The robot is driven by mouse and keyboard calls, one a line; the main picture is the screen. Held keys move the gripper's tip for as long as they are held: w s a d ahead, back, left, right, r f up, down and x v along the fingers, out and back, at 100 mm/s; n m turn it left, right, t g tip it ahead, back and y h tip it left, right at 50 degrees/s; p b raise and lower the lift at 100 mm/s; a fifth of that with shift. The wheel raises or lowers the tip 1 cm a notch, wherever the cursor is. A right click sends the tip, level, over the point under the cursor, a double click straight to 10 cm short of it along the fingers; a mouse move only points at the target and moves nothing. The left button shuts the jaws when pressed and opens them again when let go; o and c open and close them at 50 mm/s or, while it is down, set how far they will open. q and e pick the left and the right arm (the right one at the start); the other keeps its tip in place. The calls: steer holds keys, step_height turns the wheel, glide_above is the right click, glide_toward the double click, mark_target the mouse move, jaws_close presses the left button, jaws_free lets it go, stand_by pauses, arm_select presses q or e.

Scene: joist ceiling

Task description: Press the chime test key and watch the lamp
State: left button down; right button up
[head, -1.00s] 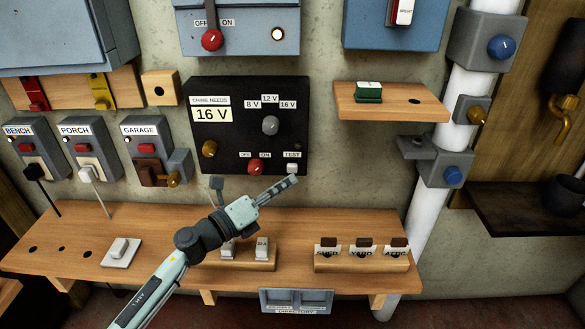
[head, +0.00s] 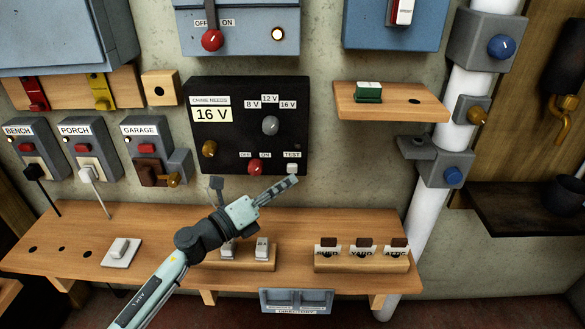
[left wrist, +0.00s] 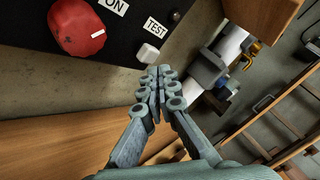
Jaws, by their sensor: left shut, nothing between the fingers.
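The chime panel (head: 225,150) is a black board on the wall, with a plate reading "CHIME NEEDS 16 V". Its white test key (head: 292,168) sits under the TEST label at the lower right; it also shows in the left wrist view (left wrist: 147,53). A small dark round fitting (head: 297,146), perhaps the lamp, is above that label and looks unlit. My left gripper (head: 293,181) is shut and empty, its tips just below the key. In the left wrist view, the fingertips (left wrist: 160,82) appear close to the key; contact cannot be told. My right gripper is not in view.
The panel has a grey voltage knob (head: 270,125) and a red OFF/ON knob (head: 256,167). A blue-grey box (head: 240,35) above carries a glowing lamp (head: 278,34). A wooden shelf (head: 385,112) juts out at the right. The wooden bench (head: 160,222) lies below.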

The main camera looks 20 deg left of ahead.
arm_select(q)
steer(key=shift+w, duration=0.15)
steer(key=shift+w+a, duration=0.1)
steer(key=shift+w, duration=0.2)
steer(key=shift+w, duration=0.2)
stand_by(0.3)
steer(key=shift+s, duration=0.65)
steer(key=s+d, duration=0.2)
steer(key=s, duration=0.3)
steer(key=shift+s+p, duration=0.3)
steer(key=shift+s, duration=0.1)
steer(key=shift+a, duration=0.1)
stand_by(0.5)
